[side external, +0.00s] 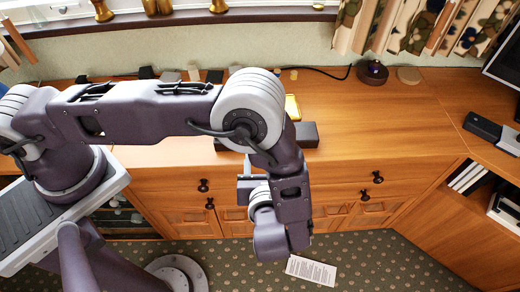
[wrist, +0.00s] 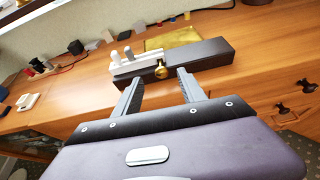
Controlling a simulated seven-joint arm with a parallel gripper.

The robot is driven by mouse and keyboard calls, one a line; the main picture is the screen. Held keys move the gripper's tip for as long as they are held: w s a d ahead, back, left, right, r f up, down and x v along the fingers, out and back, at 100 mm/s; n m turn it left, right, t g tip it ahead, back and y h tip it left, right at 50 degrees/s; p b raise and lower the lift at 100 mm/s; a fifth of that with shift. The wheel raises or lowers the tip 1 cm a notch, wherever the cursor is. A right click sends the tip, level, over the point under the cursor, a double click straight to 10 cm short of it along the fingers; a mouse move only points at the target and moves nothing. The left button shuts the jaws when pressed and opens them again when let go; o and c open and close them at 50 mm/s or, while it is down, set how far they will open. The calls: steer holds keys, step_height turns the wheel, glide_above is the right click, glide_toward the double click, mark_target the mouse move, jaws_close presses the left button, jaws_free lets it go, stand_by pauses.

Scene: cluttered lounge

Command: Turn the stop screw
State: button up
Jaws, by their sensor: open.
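The stop screw appears to be the small brass knob (wrist: 161,70) on the front of a dark bar-shaped block (wrist: 205,53). A white piece (wrist: 130,67) with upright grey and white pegs sits at the block's left end. My gripper (wrist: 161,77) is open, its two fingers spread left and right of the knob in the wrist view. The fingers appear short of the knob, and no contact shows. In the side external view the dark block (side external: 306,135) is partly covered by my arm; the knob and fingertips cannot be made out there.
The block lies on a wooden cabinet top (side external: 370,120). A yellow tray-like piece (wrist: 173,38) lies behind it, with several small blocks farther back. A white object (wrist: 27,101) lies at the left. A dark round object (side external: 372,73) stands at the back right. Drawer knobs (side external: 378,178) project from the cabinet front.

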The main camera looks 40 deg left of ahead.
steer(key=x, duration=0.2)
steer(key=f+x, duration=0.1)
steer(key=x, duration=0.5)
steer(key=shift+s+d+f, duration=0.2)
steer(key=shift+s+f, duration=0.1)
steer(key=shift+f, duration=0.1)
steer(key=shift+c, duration=0.5)
jaws_close()
